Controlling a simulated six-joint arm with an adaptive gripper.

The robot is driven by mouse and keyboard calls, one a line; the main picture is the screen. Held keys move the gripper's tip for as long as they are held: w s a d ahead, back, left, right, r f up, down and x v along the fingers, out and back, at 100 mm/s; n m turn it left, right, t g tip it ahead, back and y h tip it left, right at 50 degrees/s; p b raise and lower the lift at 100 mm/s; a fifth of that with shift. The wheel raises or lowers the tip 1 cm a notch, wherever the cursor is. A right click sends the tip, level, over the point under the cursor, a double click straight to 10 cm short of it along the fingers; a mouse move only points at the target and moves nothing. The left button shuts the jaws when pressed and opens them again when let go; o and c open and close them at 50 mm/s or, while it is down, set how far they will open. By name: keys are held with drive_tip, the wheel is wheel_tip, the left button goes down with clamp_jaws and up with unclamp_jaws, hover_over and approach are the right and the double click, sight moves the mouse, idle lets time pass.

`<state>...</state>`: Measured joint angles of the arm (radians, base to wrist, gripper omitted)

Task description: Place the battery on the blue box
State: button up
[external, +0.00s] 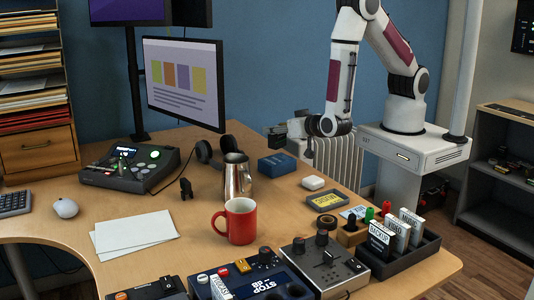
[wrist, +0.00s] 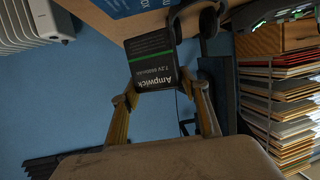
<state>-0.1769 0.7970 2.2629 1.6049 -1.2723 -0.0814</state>
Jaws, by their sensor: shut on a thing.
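The battery (wrist: 153,62) is a dark block with a green stripe and "Ampwick 7.2V 6600mAh" lettering. It is between the two fingers of my gripper (wrist: 160,80), which is shut on it. In the external view my gripper (external: 286,132) is in the air above the far right part of the desk, with the dark battery (external: 275,137) at its end. The blue box (external: 277,165) lies on the desk below it, apart from the battery. Part of the blue box (wrist: 128,6) shows at the top of the wrist view, beyond the battery.
A metal pitcher (external: 237,178), headphones (external: 228,146) and a red mug (external: 240,221) stand left of the box. A white radiator (external: 345,160) stands behind the desk edge.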

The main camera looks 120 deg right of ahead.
sight(282, 139)
drive_tip(key=shift+f, duration=0.1)
drive_tip(key=shift+f, duration=2)
drive_tip(key=shift+f, duration=0.15)
drive_tip(key=o, duration=1.3)
drive_tip(key=shift+o, duration=0.2)
drive_tip(key=shift+a+r, duration=0.15)
drive_tip(key=shift+r, duration=0.05)
drive_tip(key=v, duration=1.1)
drive_tip(key=shift+a+r, duration=0.15)
drive_tip(key=shift+a, duration=0.15)
